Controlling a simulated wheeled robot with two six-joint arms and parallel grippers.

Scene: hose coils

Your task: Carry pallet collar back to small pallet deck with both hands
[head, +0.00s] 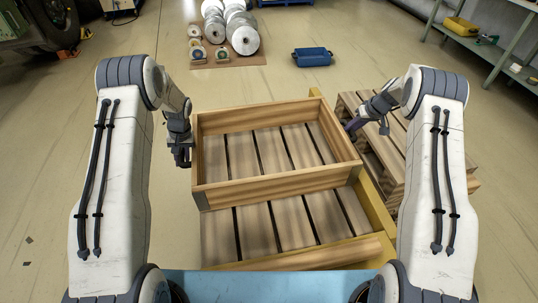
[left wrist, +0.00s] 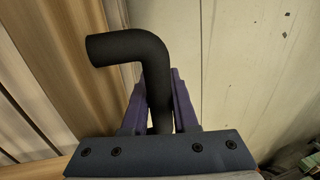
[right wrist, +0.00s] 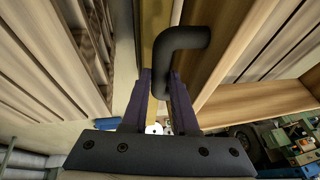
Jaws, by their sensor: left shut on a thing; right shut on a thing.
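The pallet collar (head: 275,187), an open rectangular wooden frame, is in the middle of the head view, over a slatted wooden deck (head: 270,228) with yellow edging. Slats show through and in front of it. I cannot tell whether it touches the deck. My left gripper (head: 182,152) is at the collar's left side, shut on a black bent handle (left wrist: 130,47). My right gripper (head: 354,124) is at its right side, shut on another black bent handle (right wrist: 182,40). The far part of the deck is hidden by the collar.
A slatted wooden pallet stack (head: 390,160) stands close on the right, partly behind my right arm. A blue case (head: 312,57) and hose coils (head: 243,40) lie on the floor beyond. Shelves (head: 482,45) stand at far right. Floor left of the collar is clear.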

